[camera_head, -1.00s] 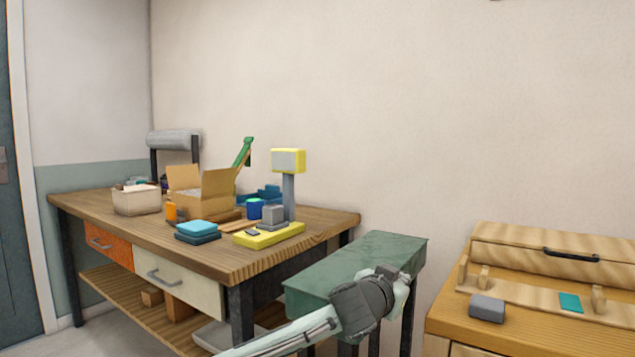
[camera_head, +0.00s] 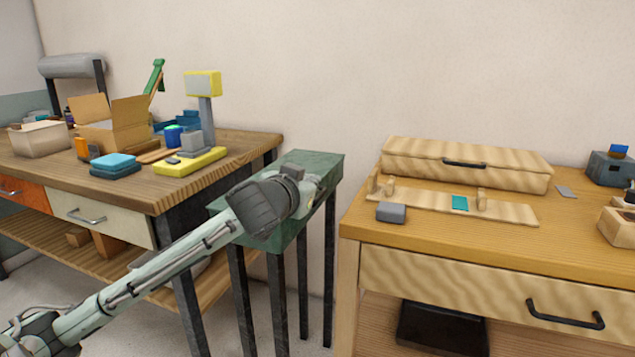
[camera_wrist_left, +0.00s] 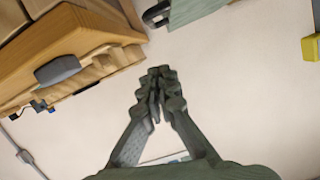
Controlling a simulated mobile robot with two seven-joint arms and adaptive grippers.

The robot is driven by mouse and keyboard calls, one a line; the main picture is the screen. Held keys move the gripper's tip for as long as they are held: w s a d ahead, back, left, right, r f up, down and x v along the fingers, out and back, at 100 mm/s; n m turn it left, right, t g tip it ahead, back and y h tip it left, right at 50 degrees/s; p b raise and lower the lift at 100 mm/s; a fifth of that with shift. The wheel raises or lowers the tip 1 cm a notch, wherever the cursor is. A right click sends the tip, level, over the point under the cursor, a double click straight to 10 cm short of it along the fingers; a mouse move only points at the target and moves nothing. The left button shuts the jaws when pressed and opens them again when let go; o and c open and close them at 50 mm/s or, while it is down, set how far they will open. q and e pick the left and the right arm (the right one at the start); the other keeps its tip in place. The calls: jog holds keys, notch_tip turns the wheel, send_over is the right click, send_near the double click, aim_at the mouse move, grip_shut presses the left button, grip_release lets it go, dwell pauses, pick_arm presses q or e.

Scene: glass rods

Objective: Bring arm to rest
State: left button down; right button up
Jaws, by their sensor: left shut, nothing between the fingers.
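My left arm comes in from the lower left of the head view and reaches up to the middle, in front of the green stand (camera_head: 318,168). The fingers of my left gripper are hidden there behind its wrist. In the left wrist view the left gripper (camera_wrist_left: 158,78) is shut, its fingertips together with nothing between them. Pale wall or floor fills the space around it. My right gripper is in neither view.
A wooden cabinet (camera_head: 440,238) at right carries a wooden case (camera_head: 465,165), a rack (camera_head: 510,212) and a grey block (camera_head: 391,212).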

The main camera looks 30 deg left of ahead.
pick_arm(q)
jog(key=shift+v, duration=2.4)
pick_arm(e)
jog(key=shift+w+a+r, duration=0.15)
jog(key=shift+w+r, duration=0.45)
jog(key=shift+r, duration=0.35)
pick_arm(q)
jog(key=s+f+g+h, duration=0.1)
jog(key=s+f+g, duration=0.2)
jog(key=f, duration=1.4)
jog(key=s+f+g, duration=0.2)
jog(key=f+g, duration=0.2)
jog(key=f, duration=1.3)
jog(key=s+d+f+g, duration=0.1)
jog(key=s+d+f, duration=0.2)
jog(key=s+f, duration=0.3)
jog(key=s+d+f+m+g+h, duration=0.1)
jog(key=s+d+f+g, duration=0.1)
jog(key=s+d+f, duration=0.2)
jog(key=s+d+f+m+g+h, duration=0.1)
jog(key=s+d+f+g, duration=0.1)
jog(key=s+f, duration=0.8)
notch_tip(320, 180, down, 4)
jog(key=shift+d, duration=0.9)
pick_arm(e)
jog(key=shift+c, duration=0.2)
